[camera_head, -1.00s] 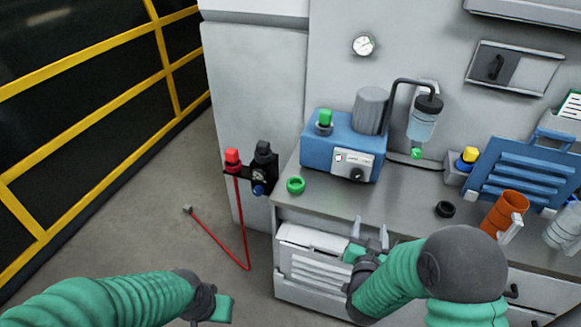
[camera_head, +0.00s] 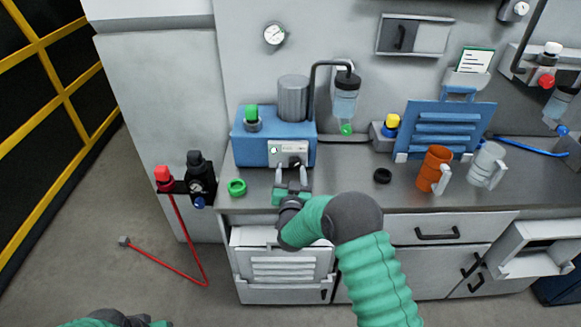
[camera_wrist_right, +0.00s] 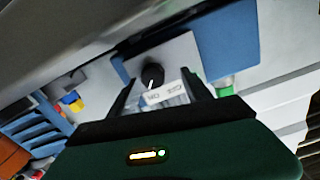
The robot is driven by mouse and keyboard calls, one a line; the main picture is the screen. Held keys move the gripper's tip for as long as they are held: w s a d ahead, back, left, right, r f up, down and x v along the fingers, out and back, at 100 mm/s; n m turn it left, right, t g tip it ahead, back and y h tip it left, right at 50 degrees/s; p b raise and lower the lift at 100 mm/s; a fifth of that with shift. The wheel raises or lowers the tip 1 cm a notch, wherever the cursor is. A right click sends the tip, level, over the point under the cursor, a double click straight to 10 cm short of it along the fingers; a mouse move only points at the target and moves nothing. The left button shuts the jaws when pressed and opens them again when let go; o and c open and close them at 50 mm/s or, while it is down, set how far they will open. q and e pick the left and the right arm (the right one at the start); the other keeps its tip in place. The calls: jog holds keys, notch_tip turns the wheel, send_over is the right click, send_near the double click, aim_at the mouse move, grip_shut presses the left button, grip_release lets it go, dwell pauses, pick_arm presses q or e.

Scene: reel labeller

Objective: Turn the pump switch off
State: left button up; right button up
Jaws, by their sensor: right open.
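The blue pump unit (camera_head: 273,138) stands on the grey counter, with a grey cylinder and a green knob on top. Its light front panel (camera_head: 287,154) carries a black rotary switch (camera_head: 294,162). In the right wrist view the black switch (camera_wrist_right: 153,75) shows with its pale mark, beside a label strip. My right gripper (camera_head: 292,172) is open and empty in front of the panel. In the wrist view the switch lies beyond and between the open fingers (camera_wrist_right: 160,90), apparently untouched. My left arm shows only in part at the bottom left edge; its gripper's fingers cannot be made out.
A green ring (camera_head: 237,188) and a black ring (camera_head: 382,176) lie on the counter. An orange mug (camera_head: 433,168), a clear mug (camera_head: 486,164) and a blue louvred panel (camera_head: 447,128) stand to the right. A red-topped valve (camera_head: 164,177) is at the left.

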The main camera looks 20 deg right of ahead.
aim_at(297, 166)
jog(key=shift+w+d, duration=0.7)
jog(key=shift+w, duration=0.25)
jog(key=shift+w+d+f, duration=0.15)
jog(key=shift+d, duration=0.45)
jog(key=shift+a, duration=0.55)
jog(key=c, duration=1.1)
jog(key=shift+d, duration=0.2)
grip_shut()
